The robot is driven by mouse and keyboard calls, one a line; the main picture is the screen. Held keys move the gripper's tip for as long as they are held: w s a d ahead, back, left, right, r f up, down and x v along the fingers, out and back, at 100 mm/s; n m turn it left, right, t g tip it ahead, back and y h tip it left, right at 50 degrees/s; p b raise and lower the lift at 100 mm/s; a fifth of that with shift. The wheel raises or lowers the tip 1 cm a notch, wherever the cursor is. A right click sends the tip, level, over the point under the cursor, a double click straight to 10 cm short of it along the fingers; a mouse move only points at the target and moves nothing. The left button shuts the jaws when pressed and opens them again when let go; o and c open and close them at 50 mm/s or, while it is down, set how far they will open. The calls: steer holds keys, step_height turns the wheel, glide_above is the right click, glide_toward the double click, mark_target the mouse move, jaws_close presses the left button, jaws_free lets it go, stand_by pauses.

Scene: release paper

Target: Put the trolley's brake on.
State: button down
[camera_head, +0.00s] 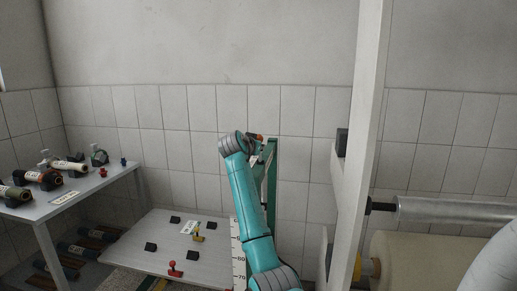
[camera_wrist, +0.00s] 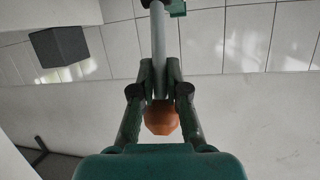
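A low grey platform (camera_head: 150,250), which looks like the trolley deck, stands on the floor left of my arm. No text tells which is the brake. My gripper (camera_wrist: 160,66) is away from both, higher up by the tiled wall. In the wrist view its fingers close around a grey rod (camera_wrist: 158,40) that ends in an orange knob (camera_wrist: 161,117), with the knob between the fingers near the palm. In the head view my arm mostly hides this spot.
A green post (camera_head: 272,185) stands just right of my arm. A pale upright (camera_head: 361,150), a metal roller (camera_head: 450,209) and a large paper roll (camera_head: 430,260) are at the right. A table (camera_head: 125,178) with bottle-like rolls stands at the left. A white scale strip (camera_head: 238,255) stands beside my arm.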

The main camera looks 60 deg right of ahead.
steer(key=c, duration=1.2)
jaws_free()
steer(key=shift+r, duration=0.45)
steer(key=shift+o, duration=0.2)
steer(key=shift+f, duration=0.25)
steer(key=v, duration=1.2)
steer(key=shift+a, duration=0.1)
